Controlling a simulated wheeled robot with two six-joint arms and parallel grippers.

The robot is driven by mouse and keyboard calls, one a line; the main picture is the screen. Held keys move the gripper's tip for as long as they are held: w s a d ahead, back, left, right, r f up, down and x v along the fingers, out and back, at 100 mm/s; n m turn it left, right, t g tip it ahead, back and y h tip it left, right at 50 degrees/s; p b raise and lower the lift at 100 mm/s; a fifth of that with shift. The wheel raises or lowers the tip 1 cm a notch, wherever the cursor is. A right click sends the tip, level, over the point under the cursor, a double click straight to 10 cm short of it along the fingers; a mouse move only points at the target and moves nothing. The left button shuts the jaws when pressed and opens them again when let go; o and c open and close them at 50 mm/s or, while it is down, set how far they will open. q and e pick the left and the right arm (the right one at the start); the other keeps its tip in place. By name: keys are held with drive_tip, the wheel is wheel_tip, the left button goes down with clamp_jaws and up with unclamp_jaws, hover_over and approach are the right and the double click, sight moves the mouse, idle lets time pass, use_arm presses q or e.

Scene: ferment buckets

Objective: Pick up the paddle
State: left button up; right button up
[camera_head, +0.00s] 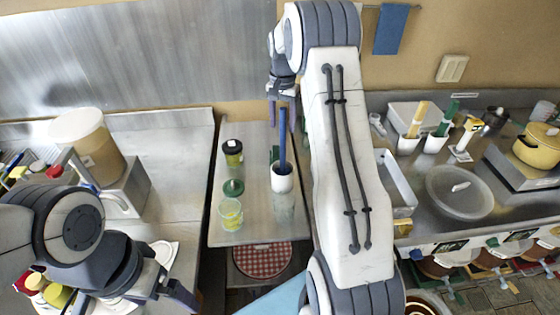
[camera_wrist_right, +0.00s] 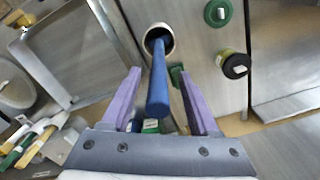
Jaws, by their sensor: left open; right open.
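The blue paddle (camera_head: 283,142) stands handle up in a white cup (camera_head: 283,180) on the narrow middle table. Its lower end is hidden in the cup. My right gripper (camera_head: 283,103) is open at the top of the handle. In the right wrist view, the blue handle (camera_wrist_right: 158,85) lies between the two spread purple fingers of that gripper (camera_wrist_right: 158,85), with a gap visible on both sides. My left gripper (camera_head: 172,275) is open and empty at the lower left, away from the paddle.
A large tan bucket (camera_head: 88,145) is on the left counter. A white tray (camera_head: 395,185) and a round lid (camera_head: 460,193) are right of my right arm.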

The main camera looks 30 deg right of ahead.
drive_tip(key=shift+f, duration=1.2)
clamp_jaws()
drive_tip(key=shift+r, duration=0.15)
